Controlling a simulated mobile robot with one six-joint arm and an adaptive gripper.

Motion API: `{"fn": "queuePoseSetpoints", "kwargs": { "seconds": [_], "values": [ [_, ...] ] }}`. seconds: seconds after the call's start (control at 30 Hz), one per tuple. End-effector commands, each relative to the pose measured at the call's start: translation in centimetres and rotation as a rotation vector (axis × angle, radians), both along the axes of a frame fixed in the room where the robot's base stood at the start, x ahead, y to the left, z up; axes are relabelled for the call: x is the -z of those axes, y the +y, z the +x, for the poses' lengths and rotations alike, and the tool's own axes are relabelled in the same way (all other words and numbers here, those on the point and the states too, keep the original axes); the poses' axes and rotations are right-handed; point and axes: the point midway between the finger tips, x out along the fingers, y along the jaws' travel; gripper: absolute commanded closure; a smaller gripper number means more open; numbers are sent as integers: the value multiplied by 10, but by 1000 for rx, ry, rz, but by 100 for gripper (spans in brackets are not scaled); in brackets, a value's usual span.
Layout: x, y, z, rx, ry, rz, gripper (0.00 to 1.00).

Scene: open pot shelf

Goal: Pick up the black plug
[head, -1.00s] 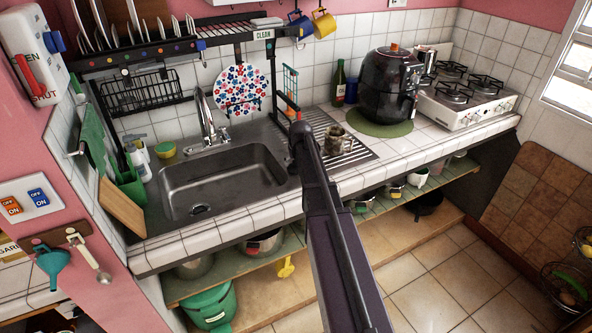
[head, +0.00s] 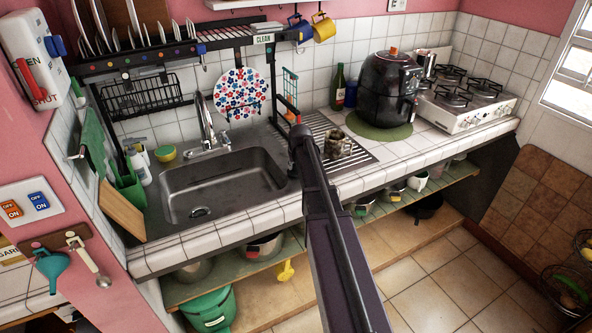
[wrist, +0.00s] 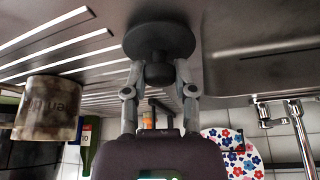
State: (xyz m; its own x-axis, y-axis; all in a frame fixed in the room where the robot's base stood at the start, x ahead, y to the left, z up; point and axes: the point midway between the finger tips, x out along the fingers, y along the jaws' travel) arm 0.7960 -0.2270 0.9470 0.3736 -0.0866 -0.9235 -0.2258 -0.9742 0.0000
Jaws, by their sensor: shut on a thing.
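The black plug (wrist: 160,38) is a dark round disc with a short knob, seen in the wrist view. My gripper (wrist: 159,86) is shut on the knob, one finger on each side. The wrist view is upside down, and the plug shows against the ribbed metal drainboard beside the sink. I cannot tell whether the disc touches the metal.
A worn mug (head: 337,144) stands on the drainboard (head: 362,158) right of my arm; it also shows in the wrist view (wrist: 48,108). The sink basin (head: 225,185) is empty on the left. A tap (head: 207,125) and a black air fryer (head: 387,90) stand behind.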

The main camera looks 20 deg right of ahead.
Motion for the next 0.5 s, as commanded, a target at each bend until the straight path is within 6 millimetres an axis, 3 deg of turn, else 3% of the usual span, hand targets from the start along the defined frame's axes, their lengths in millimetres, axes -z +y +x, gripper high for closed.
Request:
{"fn": "queuePoseSetpoints", "kwargs": {
  "seconds": [0.5],
  "values": [
    [-17, 0, 0, 0, 0, 0, 100]
  ]
}}
